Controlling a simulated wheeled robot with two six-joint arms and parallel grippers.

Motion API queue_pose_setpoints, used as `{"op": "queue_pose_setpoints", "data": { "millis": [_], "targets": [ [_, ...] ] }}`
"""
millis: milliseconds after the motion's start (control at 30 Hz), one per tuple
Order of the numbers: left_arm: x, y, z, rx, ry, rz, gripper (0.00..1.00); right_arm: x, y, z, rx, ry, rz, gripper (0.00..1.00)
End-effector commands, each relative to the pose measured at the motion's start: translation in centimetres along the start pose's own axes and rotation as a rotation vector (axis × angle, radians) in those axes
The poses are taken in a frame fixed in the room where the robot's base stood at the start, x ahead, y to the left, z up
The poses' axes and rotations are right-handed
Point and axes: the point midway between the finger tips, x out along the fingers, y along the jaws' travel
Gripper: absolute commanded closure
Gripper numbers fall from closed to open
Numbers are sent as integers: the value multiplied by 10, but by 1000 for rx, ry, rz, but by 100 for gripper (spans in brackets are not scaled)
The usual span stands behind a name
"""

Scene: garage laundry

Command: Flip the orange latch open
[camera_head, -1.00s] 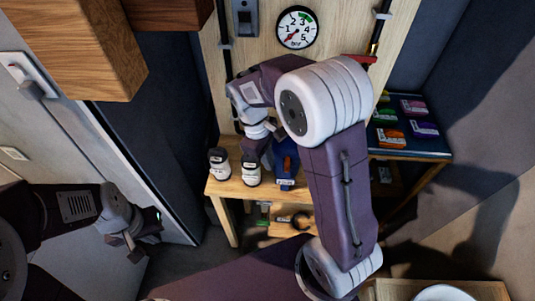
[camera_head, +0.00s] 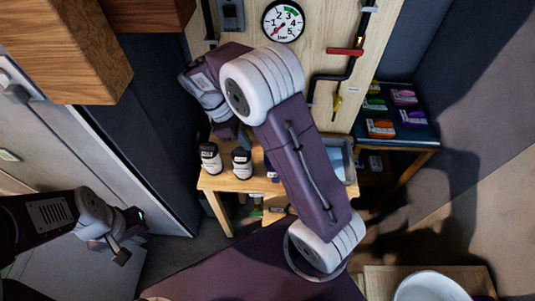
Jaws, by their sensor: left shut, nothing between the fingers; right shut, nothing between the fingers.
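I cannot make out an orange latch for certain in the head view; it may be hidden behind my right arm. My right gripper (camera_head: 240,138) points down above the wooden workbench (camera_head: 215,183), just over two white bottles with dark caps. Its fingertips are small and partly hidden, and it is shut with nothing held. My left gripper (camera_head: 119,254) is at the lower left, away from the bench, shut and empty.
Two white bottles (camera_head: 211,158) stand at the bench's left. The board behind carries a gauge (camera_head: 283,21), a red handle (camera_head: 345,51) and a yellow fitting (camera_head: 337,102). A blue shelf (camera_head: 390,136) holds coloured packs. A bowl (camera_head: 431,287) is at lower right.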

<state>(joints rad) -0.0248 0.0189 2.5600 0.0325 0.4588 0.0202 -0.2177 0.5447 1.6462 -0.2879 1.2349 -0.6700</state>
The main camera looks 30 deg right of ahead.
Motion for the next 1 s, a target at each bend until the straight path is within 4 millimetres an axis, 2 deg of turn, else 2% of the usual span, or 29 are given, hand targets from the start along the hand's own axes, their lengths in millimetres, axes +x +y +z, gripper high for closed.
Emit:
{"op": "queue_pose_setpoints", "data": {
  "millis": [100,300,433,600,1000],
  "targets": [
    [1,0,0,0,0,0,100,28,-1,0,1,-3,-5,100],
    [2,0,0,0,0,0,100,70,-1,1,1,-2,-5,100],
    [-4,0,0,0,0,0,100,74,-1,23,3,0,-3,100],
    [-6,0,-1,0,0,0,100,80,-1,36,2,1,-2,100],
    [-6,0,-1,0,0,0,100,81,-1,37,-1,1,0,100]
  ]
}}
